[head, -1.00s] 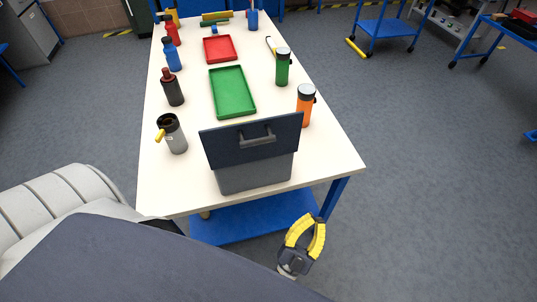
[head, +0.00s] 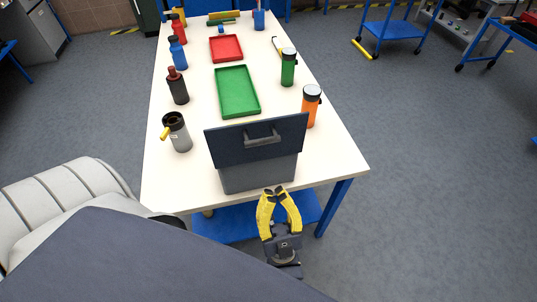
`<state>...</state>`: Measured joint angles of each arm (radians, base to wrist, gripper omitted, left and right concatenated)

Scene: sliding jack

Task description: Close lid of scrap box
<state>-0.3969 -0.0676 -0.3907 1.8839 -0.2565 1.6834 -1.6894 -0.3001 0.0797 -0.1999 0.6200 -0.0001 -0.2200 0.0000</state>
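The scrap box (head: 258,177) is a grey bin at the near end of the white table. Its dark blue lid (head: 228,146) stands raised and tilted above the box, its broad face with a grey handle (head: 262,140) toward me. The lid hides the box's opening. My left gripper (head: 275,191), with yellow fingers, is just in front of the box's lower front near the table edge, below the lid. Its dark fingertips come together and nothing shows between them. Whether it touches the box I cannot tell. My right gripper is not in view.
The white table (head: 182,186) holds a green tray (head: 237,91), a red tray (head: 226,48), a grey cup (head: 178,133), an orange bottle (head: 310,107), a green bottle (head: 288,68) and several other bottles. The table is clear just left of the box.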

